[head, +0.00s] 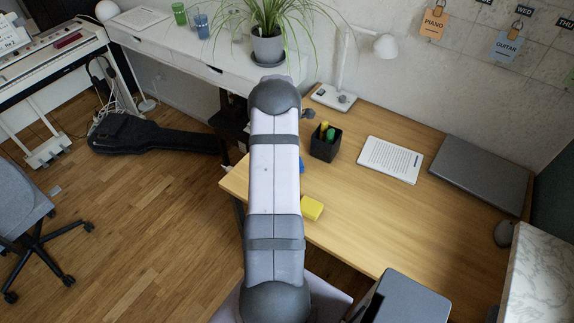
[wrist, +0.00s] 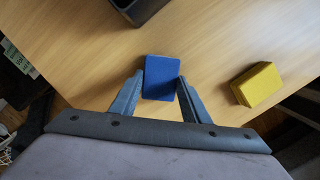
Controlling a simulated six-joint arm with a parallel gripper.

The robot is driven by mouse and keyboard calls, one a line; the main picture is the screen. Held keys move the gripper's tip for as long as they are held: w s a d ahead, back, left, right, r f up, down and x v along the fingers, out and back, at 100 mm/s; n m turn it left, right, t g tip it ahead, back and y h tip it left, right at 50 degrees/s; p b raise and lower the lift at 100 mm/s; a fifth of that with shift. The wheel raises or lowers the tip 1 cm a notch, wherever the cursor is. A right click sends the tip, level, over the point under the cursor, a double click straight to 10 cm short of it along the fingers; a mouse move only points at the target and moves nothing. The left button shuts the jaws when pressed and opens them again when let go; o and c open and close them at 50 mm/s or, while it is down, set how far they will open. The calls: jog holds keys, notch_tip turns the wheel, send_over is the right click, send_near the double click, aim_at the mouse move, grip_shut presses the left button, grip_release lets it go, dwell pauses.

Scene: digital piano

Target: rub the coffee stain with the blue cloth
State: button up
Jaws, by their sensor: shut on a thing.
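The blue cloth (wrist: 161,70) looks like a folded flat block in the wrist view. My gripper (wrist: 161,84) is shut on it, one finger at each side. The cloth is over the wooden desk; whether it touches the surface I cannot tell. In the head view my arm hides the gripper and most of the cloth; only a small blue edge (head: 301,165) shows right of the arm. No coffee stain is visible in either view.
A yellow block (wrist: 257,84) lies right of the cloth on the desk (head: 370,220). A black pen holder (head: 325,147) stands beyond the cloth. A lamp (head: 335,97) stands at the back. The desk's middle is clear.

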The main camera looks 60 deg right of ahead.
jog(key=shift+d+r+p, duration=0.25)
jog(key=shift+r+p, duration=0.5)
jog(key=shift+r, duration=0.5)
jog(key=shift+a+r+p, duration=0.1)
jog(key=shift+r+p, duration=0.5)
jog(key=shift+r, duration=0.15)
jog(key=shift+r+p, duration=1.65)
jog(key=shift+r, duration=0.45)
